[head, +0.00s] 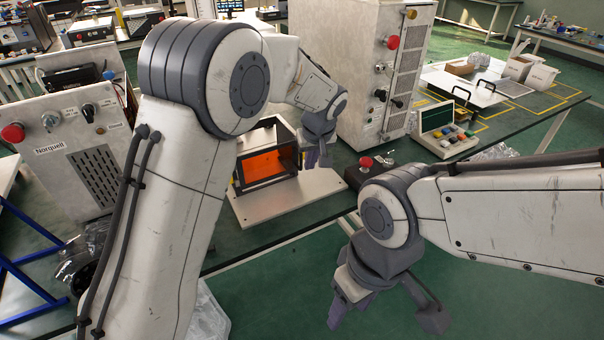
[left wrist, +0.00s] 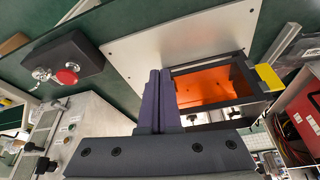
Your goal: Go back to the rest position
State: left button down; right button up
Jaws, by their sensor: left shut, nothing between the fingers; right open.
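My left gripper (head: 318,158) is shut and empty. It hangs just right of a dark-framed box with an orange panel (head: 263,163), above a pale metal plate (head: 310,190). In the left wrist view its fingers (left wrist: 158,100) are pressed together, with the plate (left wrist: 150,40) behind them and the orange-panelled box (left wrist: 205,83) to their right. I cannot tell whether they touch the box. My right gripper (head: 345,303) is open and points down over the green floor, in front of the table edge.
A dark control box with a red button (head: 366,161) sits beside the plate, close to my right arm. A tall pale cabinet (head: 350,70) stands behind my left gripper. Another cabinet (head: 60,150) is at left. Green floor (head: 470,300) is clear below my right arm.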

pick_arm(q)
jog(key=s+d+r+m+g+h+p, duration=0.1)
jog(key=s+r+m+p, duration=0.3)
jog(key=s, duration=0.6)
jog(key=s+d+r+m+g+h, duration=0.1)
jog(key=s+r+m, duration=0.1)
jog(key=s+r, duration=0.6)
jog(key=s+a+f+m+g+p, duration=0.2)
jog(key=s+m, duration=0.3)
jog(key=s, duration=1.3)
jog(key=shift+s+a+f, duration=0.35)
jog(key=shift+a+f, duration=0.2)
jog(key=shift+f, duration=0.15)
